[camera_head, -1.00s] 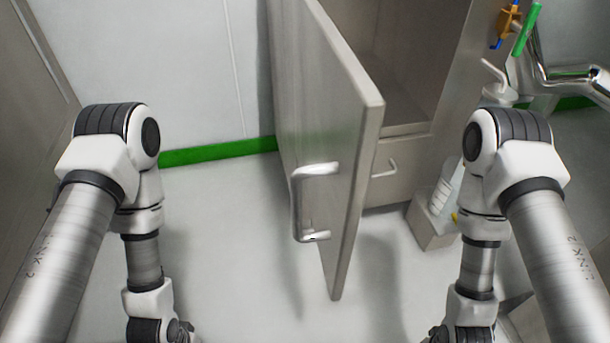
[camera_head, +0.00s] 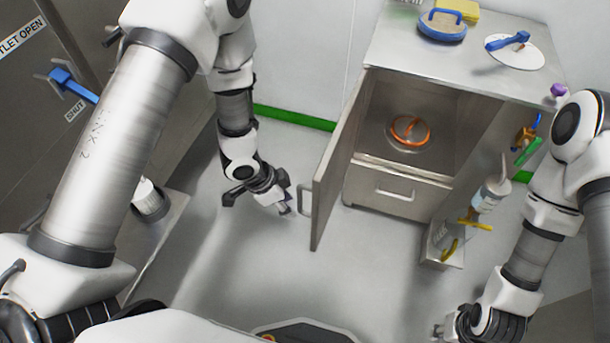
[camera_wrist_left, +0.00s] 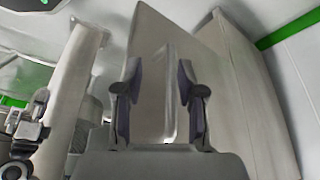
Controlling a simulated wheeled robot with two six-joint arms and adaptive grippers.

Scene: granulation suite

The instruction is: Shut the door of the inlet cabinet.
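The inlet cabinet (camera_head: 478,133) stands at the right in the head view. Its grey door (camera_head: 334,178) is hinged at the left and stands wide open, with the front opening exposed. A metal bar handle (camera_head: 304,201) is on the door's outer face. My left gripper (camera_head: 262,200) is just left of the handle. In the left wrist view its two fingers (camera_wrist_left: 158,105) are apart, with a grey panel and a pale upright strip showing between them; contact cannot be told. My right gripper (camera_head: 458,325) is low at the right, its fingers unclear.
An orange-ringed round item (camera_head: 410,131) lies inside the cabinet, above a drawer (camera_head: 397,190). A blue-handled disc (camera_head: 514,50) and a blue round item (camera_head: 442,26) lie on top. A bottle (camera_head: 489,195) hangs at the right side. The floor before the door is clear.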

